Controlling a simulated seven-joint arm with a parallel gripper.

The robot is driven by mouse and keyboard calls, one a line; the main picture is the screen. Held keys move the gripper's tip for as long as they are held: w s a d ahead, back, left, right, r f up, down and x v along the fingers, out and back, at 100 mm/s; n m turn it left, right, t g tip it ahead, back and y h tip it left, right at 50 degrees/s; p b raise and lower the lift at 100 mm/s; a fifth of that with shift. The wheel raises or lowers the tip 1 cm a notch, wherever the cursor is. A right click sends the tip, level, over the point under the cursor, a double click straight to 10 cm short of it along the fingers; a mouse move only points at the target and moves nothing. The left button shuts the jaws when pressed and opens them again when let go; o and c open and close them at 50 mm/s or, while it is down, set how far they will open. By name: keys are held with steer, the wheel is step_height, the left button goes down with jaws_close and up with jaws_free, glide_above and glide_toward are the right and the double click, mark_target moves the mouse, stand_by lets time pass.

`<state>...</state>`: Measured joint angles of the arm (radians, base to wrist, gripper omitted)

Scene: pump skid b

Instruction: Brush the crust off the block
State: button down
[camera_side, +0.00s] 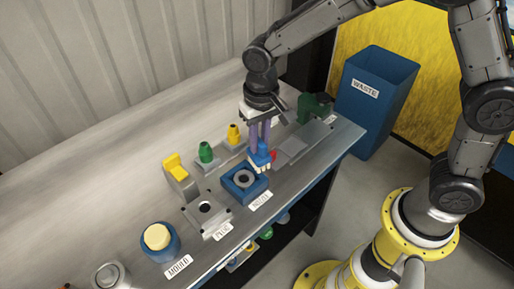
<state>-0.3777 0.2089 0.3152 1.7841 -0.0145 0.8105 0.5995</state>
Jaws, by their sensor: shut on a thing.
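My gripper (261,142) is shut on a small blue brush (262,156) with pale bristles pointing down. The brush is just above the far right edge of a blue square block (245,183) with a grey ring in its top; I cannot tell whether the bristles touch it. No crust can be made out at this size. A grey block (207,212) with a dark round hole stands to the left of the blue block.
A yellow-topped fixture (176,167), a green part (206,152) and a yellow part (234,134) stand behind the blocks. A green vise-like tool (315,108) is at the right. A blue cup with a cream top (157,238) is front left. A waste bin (375,100) stands beyond the bench.

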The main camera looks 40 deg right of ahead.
steer(key=shift+r, duration=2.55)
